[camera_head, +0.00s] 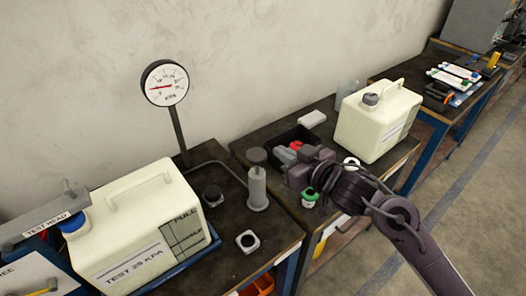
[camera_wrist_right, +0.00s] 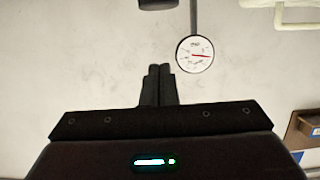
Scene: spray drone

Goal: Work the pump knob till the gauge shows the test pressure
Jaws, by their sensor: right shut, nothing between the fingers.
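The gauge also shows upside down in the right wrist view (camera_wrist_right: 195,53). My right gripper (camera_head: 284,156) is just right of the knob, shut and empty, apparently apart from it. Its closed fingers (camera_wrist_right: 159,72) show in the wrist view; a dark piece at the top edge may be the knob. My left gripper is not in view.
Black fittings (camera_head: 213,195) and a white-collared cap (camera_head: 247,241) sit on the bench. A second jug (camera_head: 378,120) and a green-topped bottle (camera_head: 309,199) are near my right arm.

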